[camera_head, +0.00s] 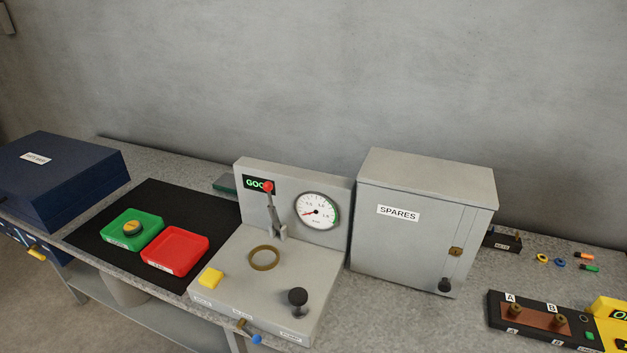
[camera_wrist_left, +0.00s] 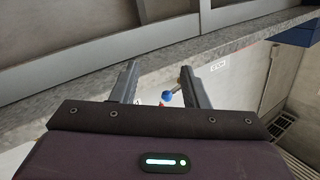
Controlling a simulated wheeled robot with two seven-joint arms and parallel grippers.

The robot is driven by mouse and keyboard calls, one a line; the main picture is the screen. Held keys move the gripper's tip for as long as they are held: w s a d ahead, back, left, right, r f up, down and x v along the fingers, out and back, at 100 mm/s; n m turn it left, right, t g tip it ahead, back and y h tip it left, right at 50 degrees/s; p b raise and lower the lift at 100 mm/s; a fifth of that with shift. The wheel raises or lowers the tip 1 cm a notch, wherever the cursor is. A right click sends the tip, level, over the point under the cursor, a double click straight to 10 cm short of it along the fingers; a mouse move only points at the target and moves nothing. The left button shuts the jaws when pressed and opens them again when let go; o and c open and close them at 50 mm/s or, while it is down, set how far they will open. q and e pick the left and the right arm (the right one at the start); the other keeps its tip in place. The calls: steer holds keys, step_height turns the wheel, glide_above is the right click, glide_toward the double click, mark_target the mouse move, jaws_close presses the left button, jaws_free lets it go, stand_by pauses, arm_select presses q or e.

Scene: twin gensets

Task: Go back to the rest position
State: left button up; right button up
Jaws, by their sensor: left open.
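My left gripper (camera_wrist_left: 160,85) shows in the left wrist view with its two fingers apart and nothing between them that it grips. Beyond the fingertips are the bench edge and a small blue knob (camera_wrist_left: 167,96). No gripper or arm shows in the head view. My right gripper is in neither view. In the head view, the grey test stand (camera_head: 287,256) carries a dial gauge (camera_head: 317,210), a red-knobbed lever (camera_head: 271,200), a brass ring (camera_head: 264,258) and a black knob (camera_head: 297,299). Its display reads GOOD.
A green tray (camera_head: 114,235) holding a brass part and an empty red tray (camera_head: 190,263) sit on a black mat (camera_head: 155,203). A blue box (camera_head: 62,172) stands left. The closed SPARES cabinet (camera_head: 419,190) stands right of the test stand. A black A/B block (camera_head: 520,327) lies far right.

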arm_select(q)
steer(key=s+a+f+m+g+h, duration=0.1)
steer(key=s+a+f+g, duration=0.15)
steer(key=f, duration=0.55)
steer(key=s+a+f+g, duration=0.2)
steer(key=s+f+g, duration=0.15)
steer(key=f, duration=0.45)
steer(key=s+a+f+m+g+h, duration=0.1)
steer(key=s+a+f+g, duration=0.15)
steer(key=f, duration=0.55)
steer(key=s+a+f+g, duration=0.2)
steer(key=s+f+g, duration=0.2)
steer(key=s, duration=0.5)
steer(key=s+a+f+g, duration=0.2)
steer(key=s+f, duration=0.3)
steer(key=s, duration=0.5)
steer(key=shift+f+n+g+h, duration=0.3)
steer(key=shift+n+g+h, duration=0.1)
steer(key=shift+g, duration=0.45)
